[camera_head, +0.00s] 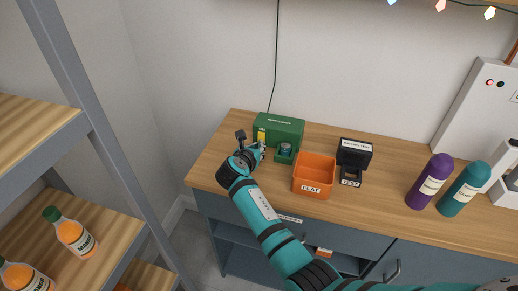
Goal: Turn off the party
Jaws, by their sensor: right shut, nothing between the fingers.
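A green box (278,127) with a small label stands at the back left of the wooden counter (390,185). A dark cable (275,60) runs up the wall from it. A small green holder (285,152) with a grey round piece in it sits at the box's front. My right gripper (260,149) is shut and empty, close to the front left of the box, by a yellow patch; I cannot tell whether it touches. It hides part of that side. A string of coloured lights (440,5) hangs at the top right, its bulbs bright. My left gripper is out of view.
An orange bin (314,172) labelled "FLAT" and a black tester (354,156) stand right of the box. Purple (428,183) and teal (462,188) bottles stand farther right, near a white panel (482,105). Shelves with juice bottles (76,238) fill the left.

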